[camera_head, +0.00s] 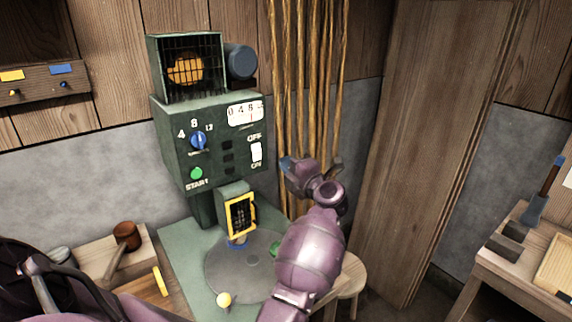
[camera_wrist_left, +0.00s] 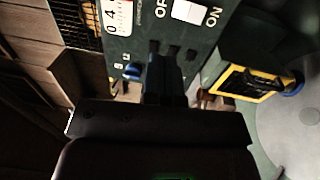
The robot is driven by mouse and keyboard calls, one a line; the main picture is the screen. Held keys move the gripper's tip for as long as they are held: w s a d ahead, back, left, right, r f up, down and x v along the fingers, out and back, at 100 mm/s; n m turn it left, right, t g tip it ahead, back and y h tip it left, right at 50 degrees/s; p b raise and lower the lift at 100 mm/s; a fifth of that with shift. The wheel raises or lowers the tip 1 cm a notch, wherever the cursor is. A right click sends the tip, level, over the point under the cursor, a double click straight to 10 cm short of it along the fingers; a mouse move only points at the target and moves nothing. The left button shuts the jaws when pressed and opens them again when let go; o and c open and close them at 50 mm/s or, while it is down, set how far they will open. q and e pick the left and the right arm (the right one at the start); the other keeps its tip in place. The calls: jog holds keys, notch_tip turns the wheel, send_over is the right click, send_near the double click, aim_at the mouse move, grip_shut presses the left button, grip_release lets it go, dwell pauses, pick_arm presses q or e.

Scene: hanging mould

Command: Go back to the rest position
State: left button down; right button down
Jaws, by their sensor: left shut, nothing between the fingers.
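My left gripper (camera_wrist_left: 166,68) is shut and empty in the left wrist view. Its dark fingers stand in front of the green machine (camera_wrist_left: 140,45) and cover part of its panel; I see no contact. In the head view my left arm is at the lower left corner, dark and partly cut off, and its fingertips cannot be made out. The machine (camera_head: 172,135) stands beyond both arms.
A mallet (camera_head: 127,235) rests on a wooden block at left. A small yellow ball (camera_head: 223,299) is near the front.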

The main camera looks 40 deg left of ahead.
dwell(0.5)
pick_arm(q)
jog(key=w+d+r+m+t, duration=0.4)
jog(key=d+r+m+t, duration=0.4)
jog(key=t, duration=0.4)
jog(key=s+d+f+m+t+h, duration=0.1)
jog(key=d+f+m+t+h, duration=0.25)
jog(key=m+h, duration=0.5)
jog(key=s+d+f+m+t+h, duration=0.2)
jog(key=d+f+m+t+h, duration=0.15)
jog(key=m+h, duration=0.55)
jog(key=s+d+f+m+g+h, duration=0.1)
jog(key=s+f+m+g, duration=0.4)
jog(key=f, duration=0.5)
jog(key=s+d+f+m+g+h, duration=0.1)
jog(key=s+f+m+g, duration=0.2)
jog(key=s+f, duration=0.45)
jog(key=s+a+f+g+y, duration=0.1)
jog(key=s+f+g, duration=0.3)
jog(key=s+f, duration=1.1)
jog(key=s, duration=0.3)
jog(key=shift+a+g, duration=0.3)
jog(key=shift+f, duration=0.1)
